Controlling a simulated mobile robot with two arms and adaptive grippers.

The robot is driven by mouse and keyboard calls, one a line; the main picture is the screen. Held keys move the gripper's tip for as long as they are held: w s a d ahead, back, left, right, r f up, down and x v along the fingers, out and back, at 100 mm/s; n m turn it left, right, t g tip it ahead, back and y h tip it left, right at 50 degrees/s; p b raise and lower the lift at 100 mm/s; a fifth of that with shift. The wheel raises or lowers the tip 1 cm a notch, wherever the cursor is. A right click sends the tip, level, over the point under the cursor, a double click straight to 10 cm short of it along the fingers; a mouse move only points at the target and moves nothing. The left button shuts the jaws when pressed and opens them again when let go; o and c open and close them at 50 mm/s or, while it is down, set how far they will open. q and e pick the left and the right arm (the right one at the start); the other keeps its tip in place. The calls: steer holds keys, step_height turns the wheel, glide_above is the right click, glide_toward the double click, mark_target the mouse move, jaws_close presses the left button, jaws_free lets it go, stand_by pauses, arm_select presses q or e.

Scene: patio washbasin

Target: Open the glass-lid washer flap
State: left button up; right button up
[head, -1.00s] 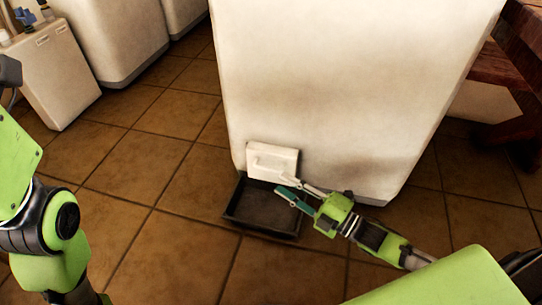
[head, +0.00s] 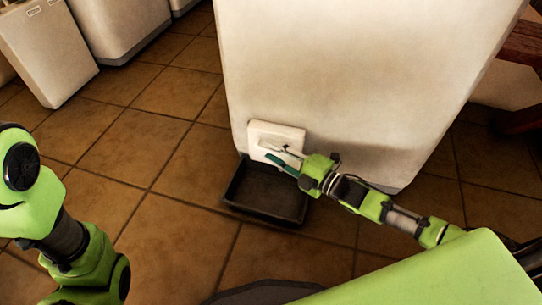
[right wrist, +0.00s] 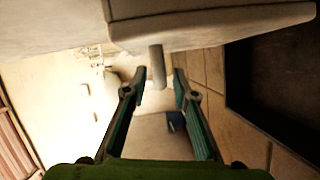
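The washer (head: 340,70) is a large off-white body; its lid is out of view. Its flap (head: 262,130) is a small white panel low on the front, apparently closed. In the right wrist view the flap (right wrist: 220,25) spans the top, with a short grey handle (right wrist: 157,68) sticking out from it. My right gripper (head: 267,153) is in front of the flap's lower part in the head view. In the wrist view the right gripper (right wrist: 157,75) is open, with the handle's end between its fingertips and gaps at both sides. My left gripper is not in view, only left arm links.
A dark shallow tray (head: 262,208) lies on the tiled floor just below the flap; it also shows in the wrist view (right wrist: 285,85). Other white units (head: 45,50) stand at the back left. A wooden piece (head: 525,50) is at the right. Floor left of the tray is clear.

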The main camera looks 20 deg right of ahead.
steer(key=shift+w+a, duration=0.4)
steer(key=shift+w, duration=0.15)
jaws_close()
